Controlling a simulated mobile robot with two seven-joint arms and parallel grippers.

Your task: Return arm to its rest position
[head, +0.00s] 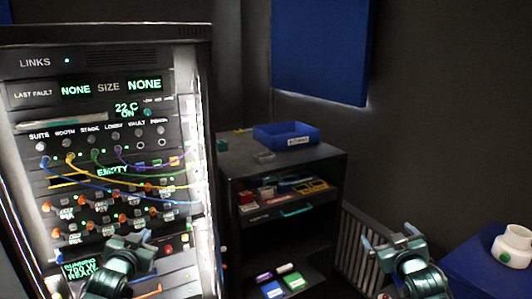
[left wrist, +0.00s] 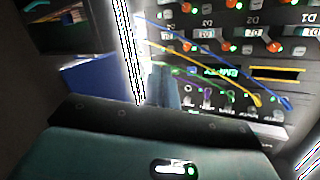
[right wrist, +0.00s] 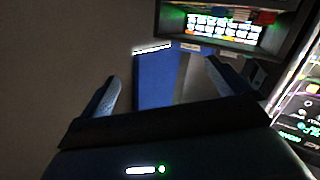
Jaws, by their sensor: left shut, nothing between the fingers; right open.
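My left gripper (head: 130,240) is in front of the lower part of the rack panel (head: 110,125). Its fingers are together with nothing between them; they also show in the left wrist view (left wrist: 163,88), where the panel appears upside down. I cannot tell whether it touches the panel. My right gripper (head: 389,238) is held up at the lower right, in front of the slatted radiator. Its two fingers stand wide apart and empty, as the right wrist view (right wrist: 165,85) also shows.
Coloured cables (head: 120,180) hang across the panel's front. A dark shelf unit (head: 327,165) beside it holds a blue tray (head: 265,137) on top and small boxes inside. A blue stand (head: 465,262) with a white container (head: 515,246) is at the right.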

